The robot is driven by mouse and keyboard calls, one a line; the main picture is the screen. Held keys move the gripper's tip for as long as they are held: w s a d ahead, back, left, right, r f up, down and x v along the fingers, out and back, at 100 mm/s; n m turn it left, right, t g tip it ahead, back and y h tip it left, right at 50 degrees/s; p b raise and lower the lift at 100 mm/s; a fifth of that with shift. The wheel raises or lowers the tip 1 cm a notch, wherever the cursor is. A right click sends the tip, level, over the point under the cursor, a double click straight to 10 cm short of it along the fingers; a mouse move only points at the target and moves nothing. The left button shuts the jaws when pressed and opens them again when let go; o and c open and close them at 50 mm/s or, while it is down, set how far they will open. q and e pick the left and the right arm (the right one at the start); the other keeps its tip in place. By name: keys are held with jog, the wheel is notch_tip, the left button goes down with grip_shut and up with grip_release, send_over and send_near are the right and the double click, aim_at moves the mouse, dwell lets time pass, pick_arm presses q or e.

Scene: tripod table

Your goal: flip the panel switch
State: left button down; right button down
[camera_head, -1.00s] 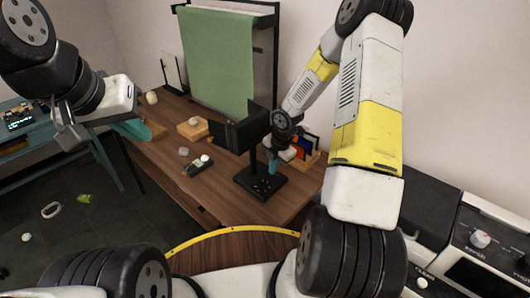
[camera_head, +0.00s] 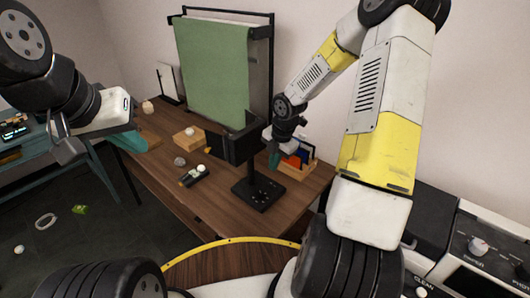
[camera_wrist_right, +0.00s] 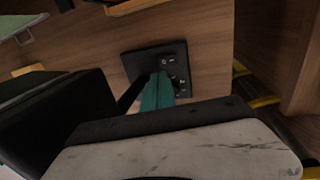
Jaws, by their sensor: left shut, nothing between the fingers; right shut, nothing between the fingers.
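The panel is a flat black base plate (camera_head: 262,194) with small switches, under a black stand on the wooden table. It also shows in the right wrist view (camera_wrist_right: 143,63), with white-marked switches along its right part. My right gripper (camera_head: 274,160) is shut and empty, its teal fingertips above and behind the plate in the head view. In the right wrist view the teal fingers (camera_wrist_right: 158,92) overlap the plate and hide part of it; contact cannot be told. My left gripper (camera_head: 130,142) is shut and empty, off at the left, away from the panel.
A black box-like head (camera_head: 232,146) tops the stand, close to my right gripper. A remote-like object (camera_head: 193,176), a wooden block (camera_head: 188,138) and a green backdrop (camera_head: 212,70) are on the table.

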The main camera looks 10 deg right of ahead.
jog(key=w+a+v, duration=0.1)
jog(key=v, duration=0.5)
send_over(271, 183)
jog(key=s+d, duration=0.2)
jog(key=shift+s+r, duration=0.25)
jog(key=shift+s, duration=0.05)
jog(key=shift+f, duration=0.1)
jog(key=x, duration=1.3)
jog(key=shift+f, duration=0.45)
jog(key=shift+f, duration=0.1)
